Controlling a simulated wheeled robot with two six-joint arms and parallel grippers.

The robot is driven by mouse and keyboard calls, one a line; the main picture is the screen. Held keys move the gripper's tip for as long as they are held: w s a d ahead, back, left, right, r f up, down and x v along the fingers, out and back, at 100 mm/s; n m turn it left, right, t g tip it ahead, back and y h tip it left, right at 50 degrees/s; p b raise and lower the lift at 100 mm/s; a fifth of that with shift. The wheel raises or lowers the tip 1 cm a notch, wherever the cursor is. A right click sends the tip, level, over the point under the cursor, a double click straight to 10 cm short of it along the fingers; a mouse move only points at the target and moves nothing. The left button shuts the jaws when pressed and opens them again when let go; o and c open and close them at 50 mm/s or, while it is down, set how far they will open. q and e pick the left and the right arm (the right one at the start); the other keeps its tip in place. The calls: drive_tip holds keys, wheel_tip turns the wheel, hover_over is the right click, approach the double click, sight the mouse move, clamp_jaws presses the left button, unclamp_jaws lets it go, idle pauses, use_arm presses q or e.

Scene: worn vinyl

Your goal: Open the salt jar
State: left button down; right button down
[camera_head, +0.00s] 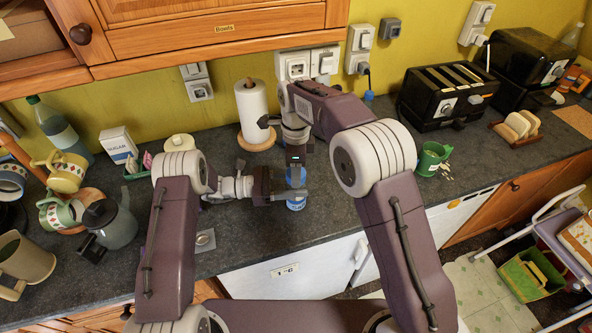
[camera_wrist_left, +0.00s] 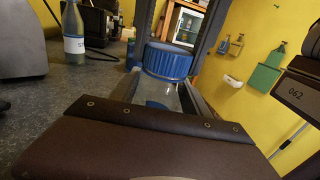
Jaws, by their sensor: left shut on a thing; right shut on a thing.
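The salt jar (camera_head: 296,204) is upright above the counter's front part, small and partly hidden in the head view. In the left wrist view its ribbed blue lid (camera_wrist_left: 169,60) sits on the clear body (camera_wrist_left: 157,94). My left gripper (camera_head: 290,194) comes in from the left and is shut on the jar's body. My right gripper (camera_head: 297,176) points down from above and is shut on the lid. Its dark fingers show at both sides of the lid in the left wrist view. The lid appears seated on the jar.
A paper towel roll (camera_head: 252,104) stands behind my grippers. A green mug (camera_head: 431,160) and a black toaster (camera_head: 446,94) are to the right. A grey coffee pot (camera_head: 115,222), mugs and a sugar box (camera_head: 118,146) crowd the left. The counter's front edge is close by.

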drive_tip(key=n, duration=0.6)
drive_tip(key=shift+n, duration=0.3)
drive_tip(key=n, duration=0.6)
drive_tip(key=shift+n, duration=0.3)
drive_tip(key=n, duration=0.6)
drive_tip(key=shift+n, duration=0.3)
drive_tip(key=n, duration=0.9)
drive_tip(key=shift+n, duration=0.3)
drive_tip(key=n, duration=0.6)
drive_tip(key=shift+r, duration=0.1)
drive_tip(key=n, duration=0.6)
drive_tip(key=shift+n, duration=0.4)
drive_tip(key=n, duration=0.6)
